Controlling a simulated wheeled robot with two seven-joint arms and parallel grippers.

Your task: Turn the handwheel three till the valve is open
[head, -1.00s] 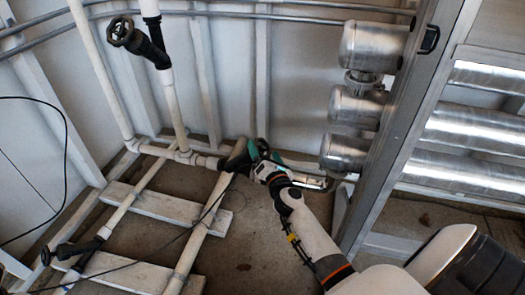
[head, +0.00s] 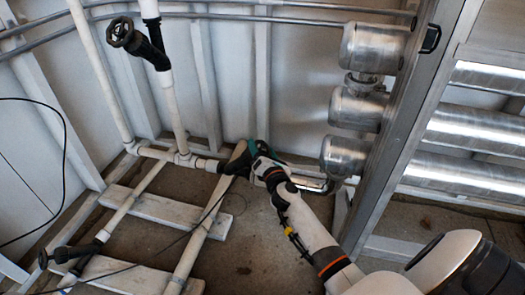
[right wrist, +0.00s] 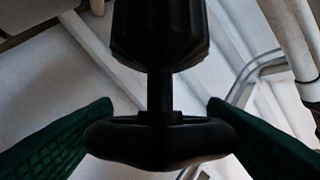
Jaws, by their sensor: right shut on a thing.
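My right gripper (head: 241,158) reaches down to the low pipework near the back wall. In the right wrist view its two green fingers (right wrist: 160,138) stand on either side of a black handwheel (right wrist: 160,143) and are shut on its rim. A short stem joins the wheel to the dark valve body (right wrist: 160,35) behind it. In the head view this wheel is mostly hidden by the gripper. Whether the valve is open cannot be seen, and no number on the wheel shows. My left gripper is not in view.
Another black handwheel (head: 121,32) sits on the upright pipe at upper left, and one more (head: 44,260) is low at left. Metal cylinders (head: 374,47) and a steel frame post (head: 405,120) stand right of my arm. White planks (head: 165,210) carry the floor pipes.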

